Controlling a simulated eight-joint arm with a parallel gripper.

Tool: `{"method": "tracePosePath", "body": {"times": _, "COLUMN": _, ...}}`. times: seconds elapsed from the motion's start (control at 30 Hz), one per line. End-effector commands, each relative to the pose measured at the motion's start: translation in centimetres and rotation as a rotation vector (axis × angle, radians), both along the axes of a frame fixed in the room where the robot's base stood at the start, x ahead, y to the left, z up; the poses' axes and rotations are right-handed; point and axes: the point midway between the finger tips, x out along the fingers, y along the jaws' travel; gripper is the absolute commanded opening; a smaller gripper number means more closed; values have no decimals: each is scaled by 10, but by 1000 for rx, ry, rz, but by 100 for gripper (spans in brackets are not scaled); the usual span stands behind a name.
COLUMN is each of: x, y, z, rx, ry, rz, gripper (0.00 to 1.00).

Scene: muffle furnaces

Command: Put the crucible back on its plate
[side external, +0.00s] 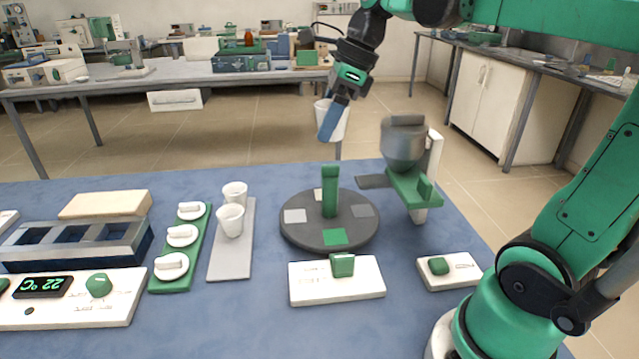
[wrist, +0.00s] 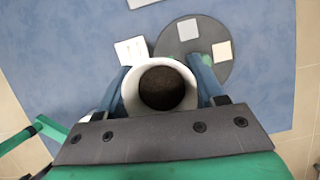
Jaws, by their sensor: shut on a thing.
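My gripper (side external: 333,122) is raised above the back edge of the blue table, its blue fingers shut on a white crucible (side external: 344,120). In the wrist view the crucible (wrist: 131,92) sits between the two fingers, mouth facing the camera, with dark brown material inside. The side view shows it roughly upright, clear of the table. Below stands a dark round turntable (side external: 300,235) with pale, grey and green square pads and a green post. A grey rectangular plate (side external: 229,270) to its left bears two white crucibles (side external: 230,219). I cannot tell which is the held crucible's plate.
A grey hopper (side external: 404,145) on a green and white stand is right of the turntable. White control boxes (side external: 337,292) (side external: 455,275) stand in front. A green strip (side external: 169,280) with several white lids and a heater block (side external: 75,250) lie left. Bare blue table surrounds them.

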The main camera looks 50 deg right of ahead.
Motion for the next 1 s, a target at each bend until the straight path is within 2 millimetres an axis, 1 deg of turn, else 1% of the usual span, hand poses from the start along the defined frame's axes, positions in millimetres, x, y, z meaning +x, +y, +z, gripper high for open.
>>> {"method": "tracePosePath", "body": {"times": 0.07, "x": 15, "y": 8, "z": -8, "rx": 0, "ry": 0, "rz": 44, "gripper": 1}}
{"method": "tracePosePath", "body": {"times": 0.17, "x": 40, "y": 24, "z": -26, "rx": 0, "ry": 0, "rz": 123, "gripper": 1}}
{"method": "tracePosePath", "body": {"times": 0.2, "x": 51, "y": 33, "z": -35, "rx": 0, "ry": 0, "rz": 160, "gripper": 1}}
{"method": "tracePosePath", "body": {"times": 0.27, "x": 66, "y": 48, "z": -51, "rx": 0, "ry": -1, "rz": 215, "gripper": 1}}
{"method": "tracePosePath", "body": {"times": 0.3, "x": 75, "y": 59, "z": -61, "rx": 1, "ry": -1, "rz": 251, "gripper": 1}}
{"method": "tracePosePath", "body": {"times": 0.43, "x": 96, "y": 94, "z": -96, "rx": 1, "ry": -1, "rz": 357, "gripper": 1}}
{"method": "tracePosePath", "body": {"times": 0.5, "x": 103, "y": 110, "z": -113, "rx": 1, "ry": 0, "rz": 404, "gripper": 1}}
{"method": "tracePosePath", "body": {"times": 0.6, "x": 108, "y": 128, "z": -131, "rx": 1, "ry": -1, "rz": 455, "gripper": 1}}
{"method": "tracePosePath", "body": {"times": 0.7, "x": 110, "y": 140, "z": -143, "rx": 1, "ry": -1, "rz": 485, "gripper": 1}}
{"method": "tracePosePath", "body": {"times": 0.8, "x": 110, "y": 144, "z": -150, "rx": 1, "ry": -1, "rz": 497, "gripper": 1}}
{"method": "tracePosePath", "body": {"times": 1.0, "x": 111, "y": 144, "z": -167, "rx": 0, "ry": 0, "rz": 498, "gripper": 1}}
